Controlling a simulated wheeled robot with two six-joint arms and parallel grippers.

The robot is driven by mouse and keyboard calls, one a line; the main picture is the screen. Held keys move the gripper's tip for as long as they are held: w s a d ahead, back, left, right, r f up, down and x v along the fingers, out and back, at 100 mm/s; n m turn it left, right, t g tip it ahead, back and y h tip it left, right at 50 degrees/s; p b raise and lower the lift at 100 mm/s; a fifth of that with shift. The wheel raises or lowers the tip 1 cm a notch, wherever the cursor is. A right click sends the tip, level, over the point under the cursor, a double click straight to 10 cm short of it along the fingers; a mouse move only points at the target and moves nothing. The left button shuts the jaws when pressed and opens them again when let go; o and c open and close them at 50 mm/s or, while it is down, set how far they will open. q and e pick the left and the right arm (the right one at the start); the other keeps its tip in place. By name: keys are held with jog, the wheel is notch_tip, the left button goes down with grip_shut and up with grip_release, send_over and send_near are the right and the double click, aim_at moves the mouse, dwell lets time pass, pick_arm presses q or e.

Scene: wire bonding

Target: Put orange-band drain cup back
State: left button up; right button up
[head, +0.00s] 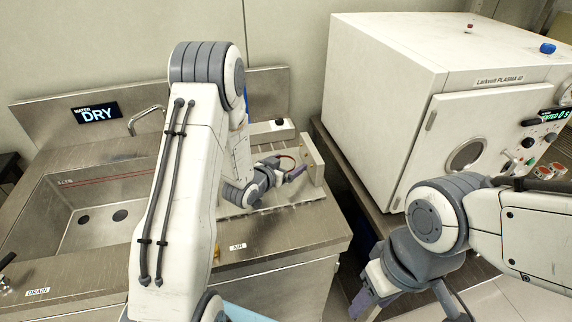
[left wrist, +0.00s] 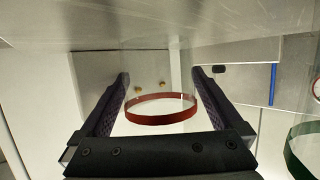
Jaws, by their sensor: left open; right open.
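A clear cup with an orange-red band (left wrist: 160,118) is between the two fingers of my left gripper (left wrist: 160,82) in the left wrist view. The fingers are open on either side of it; whether they touch it, I cannot tell. In the head view my left gripper (head: 287,170) is over the right end of the steel counter, beside an upright beige block (head: 312,160). The cup is hard to make out there, with only a thin red arc showing. My right gripper (head: 366,300) is open, low in front of the white plasma machine, and appears empty.
A green-banded clear cup (left wrist: 303,150) stands close by at the right edge of the left wrist view. The plasma machine (head: 390,70) stands right. My left arm hides the counter's middle.

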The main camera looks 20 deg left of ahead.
pick_arm(q)
jog(key=shift+r, duration=0.25)
jog(key=b+v, duration=0.1)
jog(key=v, duration=0.6)
jog(key=shift+s, duration=0.15)
jog(key=p+v, duration=0.3)
jog(key=p, duration=0.5)
jog(key=shift+s+a+r, duration=0.1)
jog(key=shift+s+r, duration=0.2)
jog(key=shift+s+p, duration=0.4)
jog(key=shift+p, duration=0.35)
jog(key=s+d+r+m+g+y, duration=0.1)
jog(key=s+d+r+m+g, duration=0.1)
jog(key=d+r+g, duration=0.3)
jog(key=s+d+r+m+g, duration=0.1)
jog(key=s+d+m+g, duration=0.1)
jog(key=d, duration=0.6)
jog(key=s+d+r+g, duration=0.2)
jog(key=s+r, duration=0.1)
jog(key=s, duration=0.4)
jog(key=s+d+r+g, duration=0.1)
jog(key=s+r+g, duration=0.1)
jog(key=s, duration=0.5)
jog(key=s+d+r+m+g+y, duration=0.1)
jog(key=s+d+r+g, duration=0.1)
jog(key=s, duration=0.6)
jog(key=shift+d+r+g, duration=0.3)
jog(key=shift+d+r, duration=0.05)
jog(key=shift+r, duration=0.55)
